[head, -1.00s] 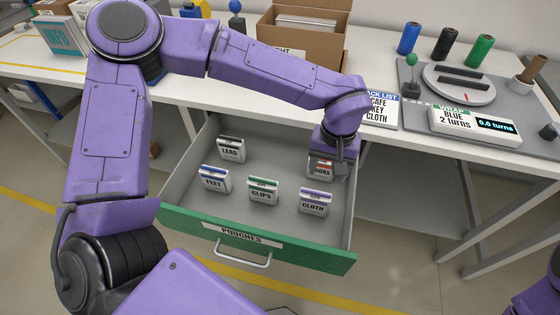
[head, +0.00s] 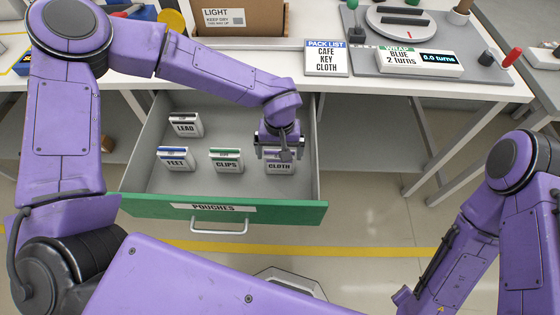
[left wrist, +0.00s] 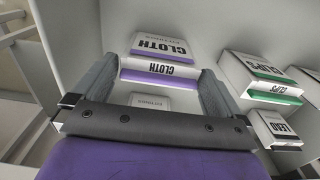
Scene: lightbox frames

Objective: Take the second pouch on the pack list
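The pack list (head: 326,60) on the table reads CAFE, KEY, CLOTH. In the open green-fronted drawer (head: 150,201) are white pouches labelled LEAD (head: 186,125), FEET (head: 176,159), CLIPS (head: 226,160) and CLOTH (head: 280,167). I read no KEY label on a pouch. My left gripper (head: 281,150) is low over the drawer's right side at the CLOTH pouch. In the left wrist view its fingers are spread, with the purple-striped CLOTH pouch (left wrist: 163,48) between and beyond their tips. A pale item (left wrist: 150,101) lies nearer, its print unreadable. My right gripper is out of view.
CLIPS (left wrist: 262,70) and LEAD (left wrist: 278,128) lie right of the fingers in the left wrist view. The drawer walls (head: 312,150) rise close by. A cardboard box (head: 240,17) and a turntable board (head: 440,65) with a WRAP display stand on the table.

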